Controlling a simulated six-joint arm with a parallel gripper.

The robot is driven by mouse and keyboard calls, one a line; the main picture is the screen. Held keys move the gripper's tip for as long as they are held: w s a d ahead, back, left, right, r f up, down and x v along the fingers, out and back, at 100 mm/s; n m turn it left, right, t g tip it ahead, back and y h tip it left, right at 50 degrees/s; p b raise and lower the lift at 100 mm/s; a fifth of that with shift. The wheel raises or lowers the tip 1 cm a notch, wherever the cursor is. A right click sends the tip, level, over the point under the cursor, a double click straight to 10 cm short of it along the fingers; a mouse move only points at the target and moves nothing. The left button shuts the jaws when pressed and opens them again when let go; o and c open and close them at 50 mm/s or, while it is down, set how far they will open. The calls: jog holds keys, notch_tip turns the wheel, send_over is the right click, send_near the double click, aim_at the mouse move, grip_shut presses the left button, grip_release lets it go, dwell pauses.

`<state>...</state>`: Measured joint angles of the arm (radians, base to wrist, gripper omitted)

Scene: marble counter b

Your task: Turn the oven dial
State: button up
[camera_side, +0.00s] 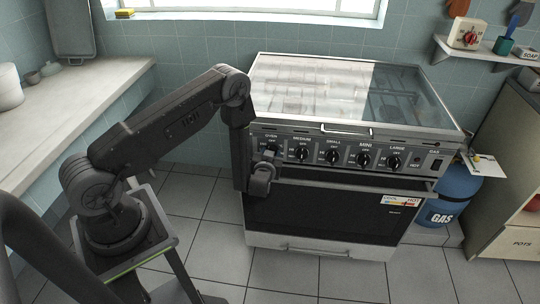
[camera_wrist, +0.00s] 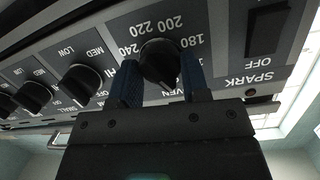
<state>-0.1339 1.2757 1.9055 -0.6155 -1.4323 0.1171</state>
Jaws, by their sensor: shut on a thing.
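The oven dial (camera_wrist: 158,58) is a round black knob on the dark front panel of the stove (camera_side: 352,118). It shows upside down in the wrist view, with 180, 200, 220 and 240 printed around it and part of the OVEN label below. My gripper (camera_wrist: 160,70) has its two blue fingers on either side of the dial, shut on it. The gripper body hides the dial's lower surroundings. In the side view my gripper (camera_side: 270,158) is at the left end of the panel and mostly covers the dial.
Several burner knobs sit in a row to the right, the nearest being the medium knob (camera_side: 302,153). The oven door handle (camera_side: 350,181) runs below the panel. A blue gas bottle (camera_side: 449,194) stands right of the stove. The tiled floor in front is clear.

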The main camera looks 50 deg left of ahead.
jog(key=m, duration=0.4)
jog(key=shift+g+y, duration=0.4)
jog(key=shift+m, duration=0.3)
jog(key=o, duration=0.9)
jog(key=v, duration=1.4)
jog(key=shift+w, duration=0.15)
